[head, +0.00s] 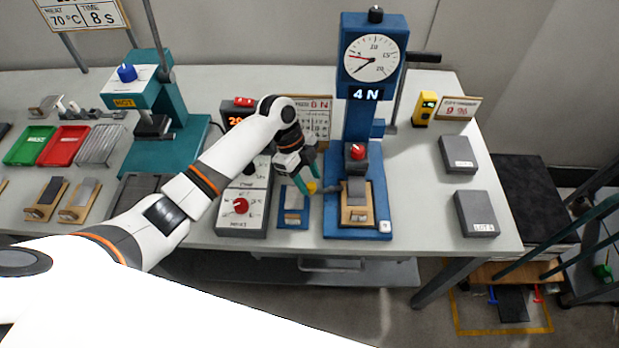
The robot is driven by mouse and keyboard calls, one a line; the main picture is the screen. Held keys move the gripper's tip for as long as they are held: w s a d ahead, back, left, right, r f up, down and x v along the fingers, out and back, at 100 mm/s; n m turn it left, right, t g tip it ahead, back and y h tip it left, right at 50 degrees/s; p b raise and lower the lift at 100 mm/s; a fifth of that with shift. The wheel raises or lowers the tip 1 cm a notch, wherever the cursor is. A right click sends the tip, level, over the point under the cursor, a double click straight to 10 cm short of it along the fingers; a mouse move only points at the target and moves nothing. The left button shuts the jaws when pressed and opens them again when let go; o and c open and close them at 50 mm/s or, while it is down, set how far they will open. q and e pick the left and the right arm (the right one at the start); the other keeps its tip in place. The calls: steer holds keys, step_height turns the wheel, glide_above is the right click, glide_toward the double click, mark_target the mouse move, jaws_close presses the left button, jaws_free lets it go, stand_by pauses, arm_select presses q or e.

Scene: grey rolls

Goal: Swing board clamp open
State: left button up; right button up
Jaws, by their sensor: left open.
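The blue press (371,110) stands right of centre, with a round dial and a display reading 4 N. A wooden board (357,217) with a grey piece on it lies on the press base. A grey clamp arm (325,182) sticks out left of the press, near a small yellow part (312,187). My left gripper (307,181) has teal fingers and is open, pointing down just left of the press. The fingers overlap the yellow part in the picture; I cannot tell whether they touch it. My right gripper is not in view.
A small blue fixture (292,216) sits under my left gripper. A grey control box (242,205) with a red knob is to its left. Two grey blocks lie at right, one nearer (477,213). A yellow device (425,108) stands behind. The table (420,170) is clear between press and blocks.

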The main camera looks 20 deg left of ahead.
arm_select(q)
steer(key=shift+d+f, duration=0.25)
steer(key=shift+f, duration=0.4)
jaws_close()
steer(key=shift+s+d+r+n+p, duration=0.15)
steer(key=shift+s+r+n+p, duration=0.15)
steer(key=shift+n+p, duration=0.5)
steer(key=d+n+t+p, duration=0.1)
steer(key=n+p, duration=0.1)
steer(key=p, duration=0.1)
steer(key=s+d+n+t+p, duration=0.1)
steer(key=n+p, duration=0.2)
steer(key=p, duration=0.1)
steer(key=s+d+n+t+p, duration=0.1)
steer(key=n+p, duration=0.2)
steer(key=shift+s+d+t, duration=0.25)
steer(key=shift+d+t, duration=0.05)
steer(key=shift+t, duration=0.1)
steer(key=n+p, duration=0.1)
steer(key=d+n+y+p, duration=0.1)
steer(key=shift+d+n+t, duration=0.1)
steer(key=shift+n+t, duration=0.2)
steer(key=shift+n, duration=0.1)
steer(key=shift+d+f+n+t+y+p, duration=0.15)
steer(key=shift+d+n+y+p, duration=0.15)
steer(key=shift+n, duration=0.35)
steer(key=shift+d+n+t+y+p, duration=0.2)
steer(key=shift+d+n+p, duration=0.15)
steer(key=shift+n, duration=0.3)
